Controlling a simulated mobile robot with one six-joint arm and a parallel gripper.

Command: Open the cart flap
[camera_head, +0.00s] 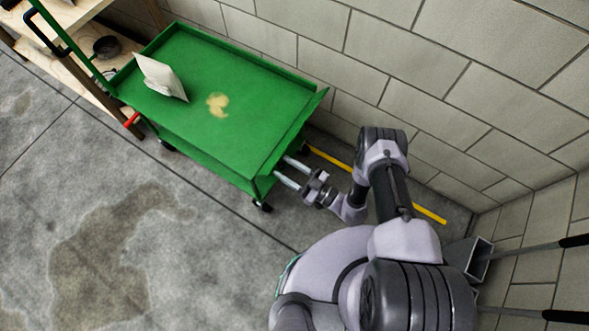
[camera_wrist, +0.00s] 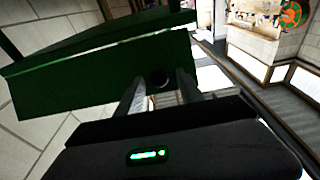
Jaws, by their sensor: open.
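The green cart (camera_head: 235,75) stands against the block wall in the head view. Its flap (camera_head: 298,137) is the green panel at the cart's right end, tilted a little outward at the top. My gripper (camera_head: 281,167) is at that end, low by the near corner, with its two fingers pointing at the flap. The fingers are apart with nothing seen between them. In the wrist view the dark green panel (camera_wrist: 90,75) fills the left and middle, and my open fingers (camera_wrist: 160,82) reach its lower right part near a dark round spot. I cannot tell whether they touch it.
A white folded paper or booklet (camera_head: 160,77) and a tan stain (camera_head: 217,104) are on the cart top. A wooden shelf (camera_head: 85,60) with a dark pan stands at upper left. A yellow strip (camera_head: 430,212) runs along the wall. The floor at lower left is clear.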

